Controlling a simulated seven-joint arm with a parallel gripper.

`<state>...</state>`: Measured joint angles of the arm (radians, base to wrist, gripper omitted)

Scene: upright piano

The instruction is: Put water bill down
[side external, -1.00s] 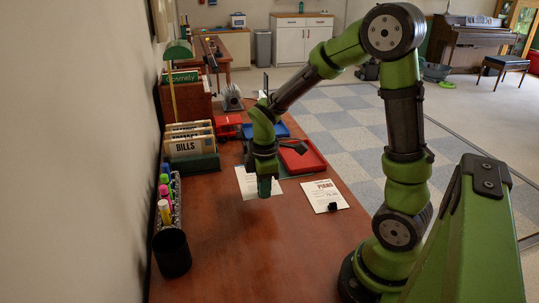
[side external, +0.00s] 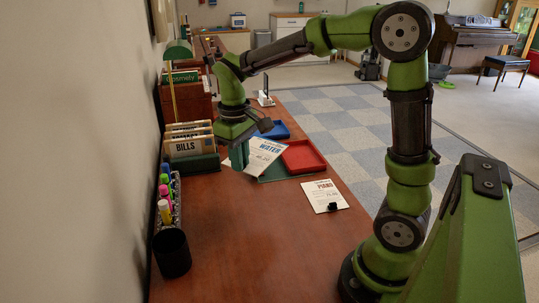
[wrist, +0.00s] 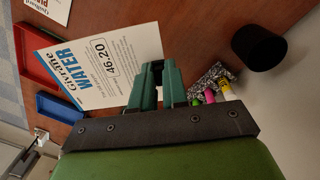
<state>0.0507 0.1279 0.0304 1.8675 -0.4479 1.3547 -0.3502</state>
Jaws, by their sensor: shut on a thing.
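The water bill (side external: 264,150) is a white sheet with a blue "WATER" heading. It also shows in the wrist view (wrist: 98,68), with "46.20" printed on it. My gripper (side external: 239,160) is shut on one edge of the bill, and its teal fingers (wrist: 156,70) meet the sheet there. The bill looks tilted and held above the wooden desk (side external: 265,235), in front of the trays. How high it is I cannot tell exactly. It partly covers the green board (side external: 278,172) in the side view.
A red tray (side external: 303,157) and a blue tray (side external: 276,131) lie behind the bill. A piano bill (side external: 324,196) with a small black object lies at right. A bills holder (side external: 192,165), markers (side external: 164,195) and a black cup (side external: 171,253) line the wall. The front desk is clear.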

